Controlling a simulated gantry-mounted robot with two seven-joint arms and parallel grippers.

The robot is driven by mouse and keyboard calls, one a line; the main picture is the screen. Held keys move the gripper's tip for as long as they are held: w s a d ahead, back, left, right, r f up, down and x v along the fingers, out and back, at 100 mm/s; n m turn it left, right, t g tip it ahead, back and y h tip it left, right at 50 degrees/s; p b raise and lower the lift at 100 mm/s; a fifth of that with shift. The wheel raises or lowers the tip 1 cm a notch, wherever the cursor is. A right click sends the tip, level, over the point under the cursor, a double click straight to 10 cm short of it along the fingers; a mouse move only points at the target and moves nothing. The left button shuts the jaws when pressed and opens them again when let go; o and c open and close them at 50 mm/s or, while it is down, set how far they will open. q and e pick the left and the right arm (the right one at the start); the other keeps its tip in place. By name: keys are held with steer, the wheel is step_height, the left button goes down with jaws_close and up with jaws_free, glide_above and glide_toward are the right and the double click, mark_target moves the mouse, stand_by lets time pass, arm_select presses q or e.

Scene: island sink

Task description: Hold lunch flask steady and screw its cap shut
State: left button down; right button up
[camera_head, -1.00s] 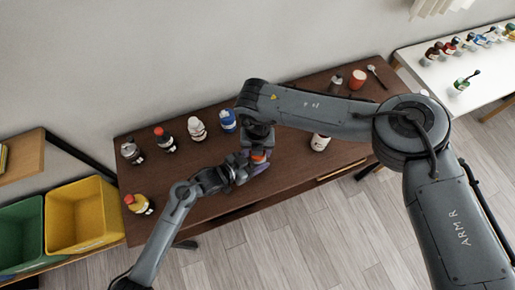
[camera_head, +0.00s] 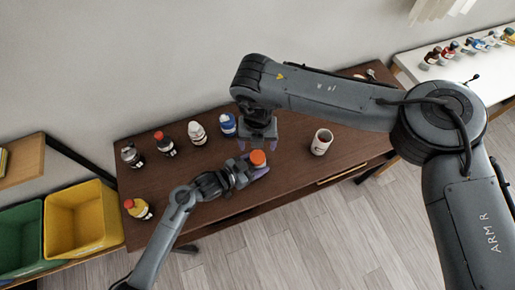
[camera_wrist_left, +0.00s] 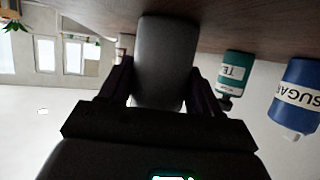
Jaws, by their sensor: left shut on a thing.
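The lunch flask shows as a grey cylinder (camera_wrist_left: 165,60) in the left wrist view, its base at the brown tabletop. In the head view its orange cap (camera_head: 257,157) sits on top; how tight it is I cannot tell. My left gripper (camera_head: 252,168) is shut around the flask from the front left; its dark fingers (camera_wrist_left: 162,85) flank the body in the wrist view. My right gripper (camera_head: 259,141) is just behind the cap in the head view, with its fingers spread and nothing between them.
Several bottles and jars stand along the left and back, including a blue jar (camera_head: 228,124) near my right gripper and a yellow bottle (camera_head: 138,208). A green canister (camera_wrist_left: 234,75) shows in the wrist view. The table's front right is clear.

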step_height(320, 180, up, 4)
steer(key=shift+r, duration=0.15)
stand_by(0.3)
arm_select(q)
steer(key=shift+c, duration=0.7)
jaws_free()
steer(key=shift+a, duration=0.1)
steer(key=p+v, duration=0.1)
steer(key=v, duration=0.9)
steer(key=shift+s+a+r+p, duration=0.2)
steer(key=shift+s+p, duration=0.05)
steer(key=shift+p, duration=0.05)
arm_select(e)
steer(key=shift+r, duration=0.75)
